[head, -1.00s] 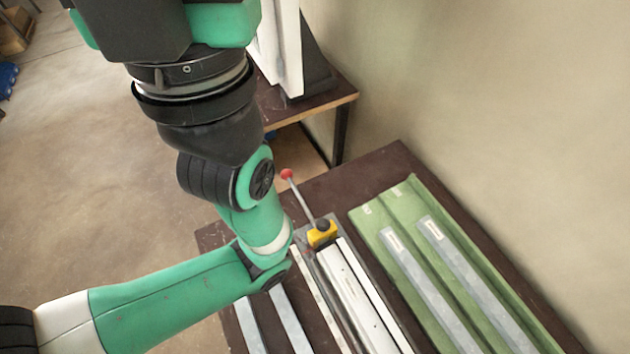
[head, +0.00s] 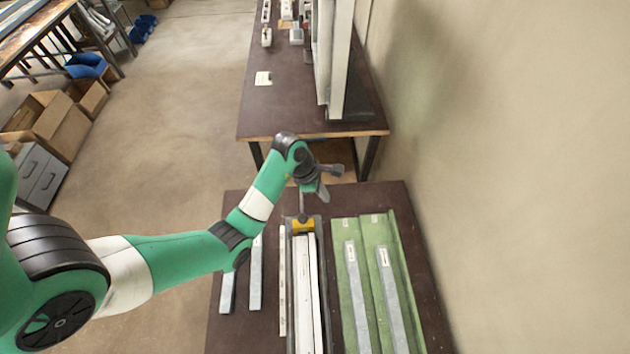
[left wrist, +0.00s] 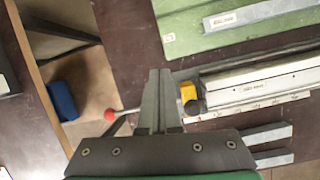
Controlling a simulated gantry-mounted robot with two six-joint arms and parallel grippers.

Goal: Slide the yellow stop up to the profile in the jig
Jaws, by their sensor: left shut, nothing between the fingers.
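The yellow stop (head: 303,226) sits at the far end of the jig (head: 290,325); it also shows in the left wrist view (left wrist: 187,91), with a black knob on it. A white profile (head: 303,290) lies along the jig, its end right by the stop; I cannot tell whether they touch. It also shows in the left wrist view (left wrist: 260,85). My left gripper (head: 322,190) is above the far end of the jig, beyond the stop. In the left wrist view its fingers (left wrist: 159,76) are together and empty, beside the stop. My right gripper is out of view.
A red-knobbed lever (left wrist: 109,115) sticks out past the stop's end of the jig. A green tray (head: 345,230) with labelled grey bars lies right of the jig. Loose grey bars (head: 256,275) lie left of it. Another table (head: 290,112) stands beyond, across a gap.

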